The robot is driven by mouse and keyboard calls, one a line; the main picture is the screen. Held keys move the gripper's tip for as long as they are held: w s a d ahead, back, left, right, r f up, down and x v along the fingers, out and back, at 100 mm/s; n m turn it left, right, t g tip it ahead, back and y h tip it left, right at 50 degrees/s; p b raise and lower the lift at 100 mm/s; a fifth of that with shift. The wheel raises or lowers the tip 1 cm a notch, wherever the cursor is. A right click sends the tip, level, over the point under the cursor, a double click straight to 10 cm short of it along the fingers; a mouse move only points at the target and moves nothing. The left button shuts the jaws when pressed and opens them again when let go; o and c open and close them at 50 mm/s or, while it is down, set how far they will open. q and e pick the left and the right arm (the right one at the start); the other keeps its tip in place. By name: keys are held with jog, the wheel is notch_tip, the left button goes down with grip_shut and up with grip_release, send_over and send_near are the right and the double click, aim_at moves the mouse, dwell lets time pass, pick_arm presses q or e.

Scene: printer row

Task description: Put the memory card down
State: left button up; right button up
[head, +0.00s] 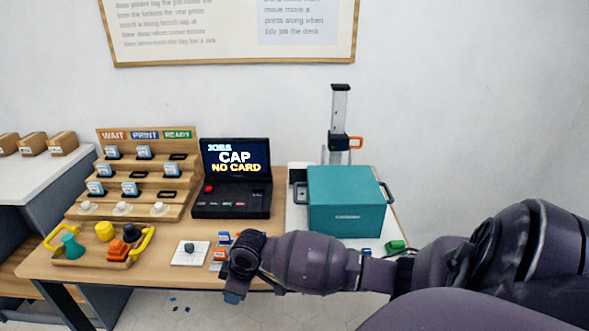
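My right arm reaches in from the right, and its gripper (234,290) points down at the front edge of the wooden table (150,262). A small blue-grey piece shows at its tip; I cannot tell whether this is a held card or part of the fingers. The fingers are mostly hidden by the wrist. Small blue-and-white cards stand on the stepped wooden rack (182,208) under WAIT and PRINT labels; I cannot tell which, if any, is the memory card. The black console (231,211) shows "CAP NO CARD". My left gripper is out of view.
A teal box (346,200) stands right of the console, before a grey column (339,115). A yellow-handled tray (90,260) holds several coloured pieces at left. A white pad with a dark knob (189,250) and small coloured blocks (220,254) lie near my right gripper.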

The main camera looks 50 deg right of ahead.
jog(key=s+a+f+m+t, duration=0.2)
jog(key=s+a+f+t, duration=0.15)
jog(key=s+f, duration=0.45)
jog(key=s+r+m+t+h, duration=0.1)
jog(key=s+r+m+t, duration=0.1)
jog(key=s, duration=0.5)
jog(key=s+r+m+t+h, duration=0.1)
jog(key=s+m+t, duration=0.1)
jog(key=s, duration=0.5)
jog(key=shift+s+d+r, duration=0.2)
jog(key=shift+d+r, duration=0.15)
jog(key=shift+d, duration=0.1)
jog(key=shift+d, duration=0.1)
